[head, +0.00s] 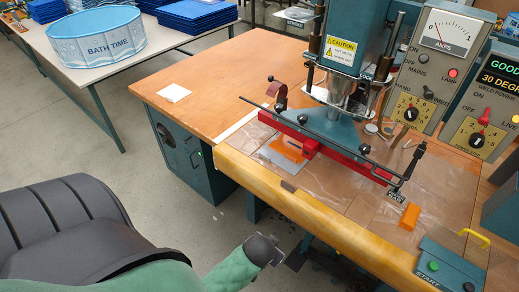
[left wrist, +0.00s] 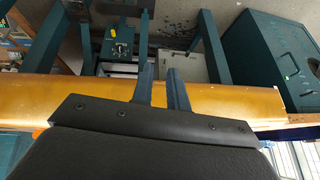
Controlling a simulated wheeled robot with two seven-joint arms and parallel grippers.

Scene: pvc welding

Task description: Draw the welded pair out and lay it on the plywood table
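An orange piece (head: 287,148) lies on a pale grey sheet (head: 277,158) at the left end of the press's red bar (head: 310,141). The bar and press hide part of it, and I cannot tell whether the two are joined. The plywood table (head: 195,88) is the wooden top left of the press, mostly bare. My left gripper (head: 268,250) is low in front of the bench's rounded yellow front edge, away from the sheet. In the left wrist view its two fingers (left wrist: 162,88) stand slightly apart with nothing between them. My right gripper is not in view.
The welding press (head: 352,75) stands over the bench, with control boxes (head: 440,60) behind. An orange block (head: 410,216) lies at the right. A START button box (head: 450,268) is at the front right. A white paper (head: 174,93) lies on the plywood. A blue tub (head: 96,35) stands farther left.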

